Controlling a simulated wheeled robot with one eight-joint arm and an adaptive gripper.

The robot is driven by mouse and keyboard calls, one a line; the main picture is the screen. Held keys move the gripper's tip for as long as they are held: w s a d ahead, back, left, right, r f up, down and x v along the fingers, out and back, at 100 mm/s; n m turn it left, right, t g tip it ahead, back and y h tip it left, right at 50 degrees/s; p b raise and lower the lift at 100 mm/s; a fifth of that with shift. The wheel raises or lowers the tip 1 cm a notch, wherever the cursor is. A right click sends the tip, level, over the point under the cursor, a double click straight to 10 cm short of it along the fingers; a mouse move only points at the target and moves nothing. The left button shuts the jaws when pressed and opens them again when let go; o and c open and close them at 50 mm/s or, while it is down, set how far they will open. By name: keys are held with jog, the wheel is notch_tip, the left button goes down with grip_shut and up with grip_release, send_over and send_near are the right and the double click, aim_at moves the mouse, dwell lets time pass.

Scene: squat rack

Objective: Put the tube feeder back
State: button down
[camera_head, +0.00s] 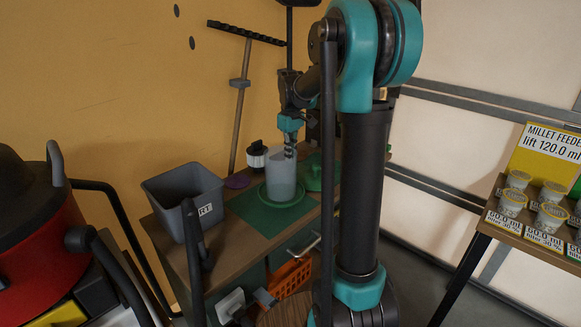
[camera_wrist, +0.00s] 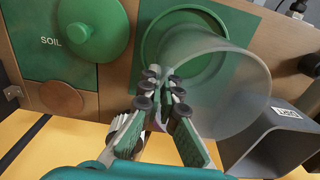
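The tube feeder (camera_head: 280,178) is a translucent, pale grey open cylinder. It stands upright over a round green dish (camera_head: 287,198) on the workbench; whether it rests on the dish or hangs just above is hard to tell. In the wrist view the tube feeder (camera_wrist: 235,85) opens toward the camera, with the green dish (camera_wrist: 152,45) behind its far end. My gripper (camera_head: 290,150) points down at the tube's rim. In the wrist view its fingers (camera_wrist: 160,78) are close together, straddling the tube's left wall, apparently pinching it.
A dark grey bin (camera_head: 185,190) stands left of the dish. An orange basket (camera_head: 290,277) hangs below the bench. A side table with several feeder cups (camera_head: 512,203) stands at right.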

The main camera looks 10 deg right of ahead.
jog(key=shift+f, duration=2.35)
jog(key=c, duration=1.7)
grip_release()
notch_tip(320, 180, up, 12)
jog(key=shift+r, duration=0.1)
